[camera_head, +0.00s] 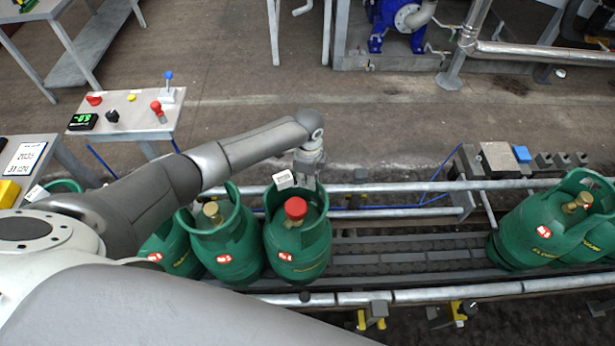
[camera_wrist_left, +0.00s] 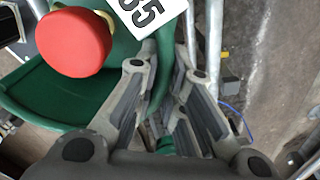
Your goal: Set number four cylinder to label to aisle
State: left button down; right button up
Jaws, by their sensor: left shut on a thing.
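Several green gas cylinders stand on the conveyor (camera_head: 410,252). The nearest to my left gripper (camera_head: 308,178) is a cylinder with a red cap (camera_head: 297,252). My gripper comes down at the back of its collar. In the left wrist view, my gripper (camera_wrist_left: 168,60) is shut on the collar (camera_wrist_left: 160,85), with a finger on each side. The red cap (camera_wrist_left: 73,42) is at upper left, and a white label (camera_wrist_left: 148,12) reading about "35" is beside it. A brass-valved cylinder (camera_head: 222,245) stands just left. My right gripper is not in view.
More green cylinders (camera_head: 535,232) stand at the right end of the conveyor. Between the groups the belt is bare. Metal rails (camera_head: 420,293) run along both sides. A control panel (camera_head: 135,115) with buttons and a lever stands at the left, behind my arm.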

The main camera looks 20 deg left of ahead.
pick_arm(q)
jog(key=shift+s+d+f+m, duration=0.1)
jog(key=shift+s+d+m, duration=0.15)
jog(key=shift+d+m, duration=0.5)
jog(key=shift+s+d+m, duration=0.25)
jog(key=shift+d+m, duration=0.25)
jog(key=shift+m, duration=0.4)
jog(key=shift+s+d+f+m, duration=0.1)
jog(key=shift+s+d+m, duration=0.15)
jog(key=shift+d+m, duration=0.5)
jog(key=shift+s+a+m, duration=0.1)
jog(key=shift+m, duration=0.2)
jog(key=c, duration=1.6)
grip_release()
jog(key=shift+a, duration=0.1)
jog(key=shift+c, duration=0.2)
jog(key=shift+o, duration=0.5)
jog(key=shift+r, duration=0.15)
notch_tip(320, 180, up, 12)
send_over(319, 186)
jog(key=shift+s+a, duration=0.1)
